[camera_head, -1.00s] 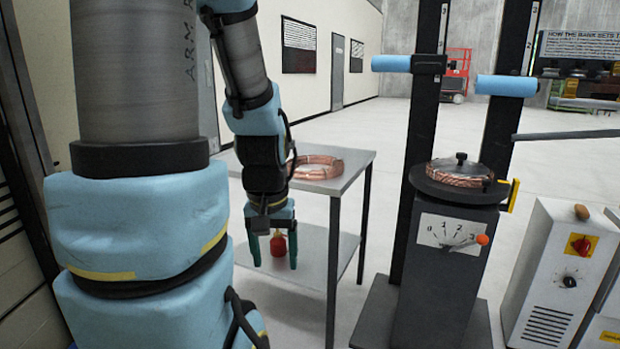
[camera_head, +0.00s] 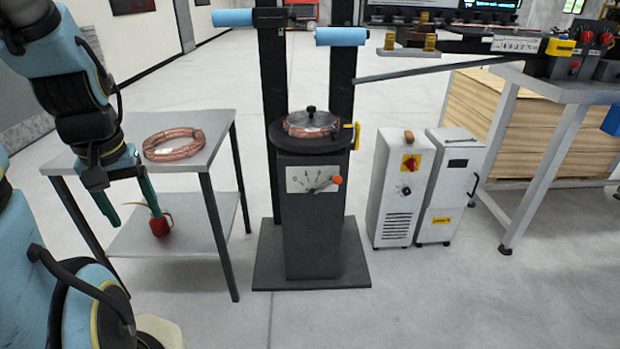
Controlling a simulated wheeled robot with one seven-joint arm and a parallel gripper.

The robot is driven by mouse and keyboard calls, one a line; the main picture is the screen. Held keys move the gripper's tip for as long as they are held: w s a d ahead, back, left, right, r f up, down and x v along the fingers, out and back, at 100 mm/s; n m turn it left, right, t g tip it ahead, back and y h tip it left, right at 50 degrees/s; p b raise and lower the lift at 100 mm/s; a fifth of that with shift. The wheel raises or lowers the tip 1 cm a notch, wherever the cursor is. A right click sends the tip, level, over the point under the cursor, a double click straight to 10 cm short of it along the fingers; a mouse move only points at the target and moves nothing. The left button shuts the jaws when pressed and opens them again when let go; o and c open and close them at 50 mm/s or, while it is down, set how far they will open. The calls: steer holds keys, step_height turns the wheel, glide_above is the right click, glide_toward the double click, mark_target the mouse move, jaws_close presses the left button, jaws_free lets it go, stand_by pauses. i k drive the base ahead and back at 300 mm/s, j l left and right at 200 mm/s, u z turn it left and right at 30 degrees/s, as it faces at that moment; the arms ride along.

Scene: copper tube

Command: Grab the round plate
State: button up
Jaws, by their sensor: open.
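A round plate with a black knob (camera_head: 311,117) lies on top of a copper coil (camera_head: 299,131). The coil sits on the dark round table of a black column stand (camera_head: 312,215) in the middle of the view. My gripper (camera_head: 136,213) is at the left, its two green fingers pointing down, open and empty. It is well to the left of the stand and apart from the plate, in front of a grey two-shelf table (camera_head: 205,150).
Another copper coil (camera_head: 174,144) lies on the table's top, and a red oil can (camera_head: 160,223) stands on its lower shelf. Two white cabinets (camera_head: 402,190) stand right of the stand. A grey lever bar (camera_head: 430,70) reaches across above them. Floor in front is clear.

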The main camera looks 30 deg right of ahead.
mark_target(310, 118)
steer(key=i+l+z, duration=0.35)
steer(key=i+l, duration=0.95)
